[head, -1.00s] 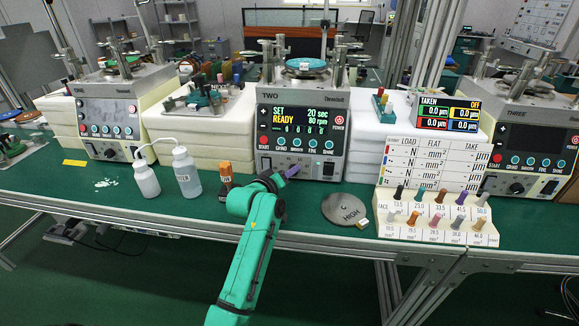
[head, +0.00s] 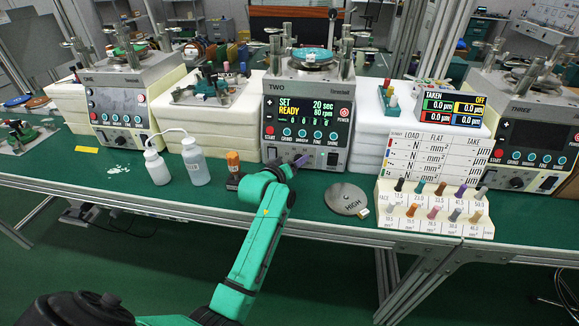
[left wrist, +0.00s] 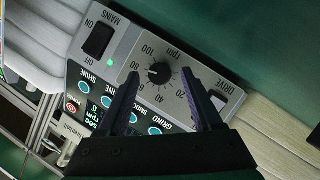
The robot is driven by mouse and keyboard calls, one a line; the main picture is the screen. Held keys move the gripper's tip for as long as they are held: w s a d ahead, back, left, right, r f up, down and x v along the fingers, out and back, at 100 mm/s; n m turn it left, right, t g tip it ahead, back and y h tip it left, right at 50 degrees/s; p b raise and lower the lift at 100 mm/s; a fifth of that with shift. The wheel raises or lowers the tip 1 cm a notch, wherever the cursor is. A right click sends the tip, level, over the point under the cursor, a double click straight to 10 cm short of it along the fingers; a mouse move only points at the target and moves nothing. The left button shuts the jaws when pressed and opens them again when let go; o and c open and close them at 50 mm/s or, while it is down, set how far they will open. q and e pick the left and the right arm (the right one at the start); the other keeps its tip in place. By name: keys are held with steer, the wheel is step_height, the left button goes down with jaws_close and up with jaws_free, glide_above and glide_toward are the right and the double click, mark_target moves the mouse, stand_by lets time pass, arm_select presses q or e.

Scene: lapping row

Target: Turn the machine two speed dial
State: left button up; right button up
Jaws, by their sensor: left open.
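Machine two (head: 309,82) stands in the middle of the bench, its screen showing SET, READY, 20 sec and 80 rpm. Its speed dial (left wrist: 160,73) is a black knob in the left wrist view, ringed by rpm numbers on the DRIVE panel. Its pale mark appears to face the 80 side. My left gripper (left wrist: 160,84) is open, its two fingers on either side of the dial in the picture; contact cannot be told. In the head view, my left gripper (head: 292,166) is at the machine's lower front and hides the dial. My right gripper is not in view.
A black MAINS switch (left wrist: 97,40) is near the dial. Two white bottles (head: 195,162) and an orange-topped item (head: 233,161) stand left of my gripper. A round HIGH weight (head: 345,198) and a rack of coloured pegs (head: 435,222) are to the right.

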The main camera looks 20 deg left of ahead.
arm_select(q)
steer(key=v, duration=1.4)
steer(key=shift+s, duration=0.2)
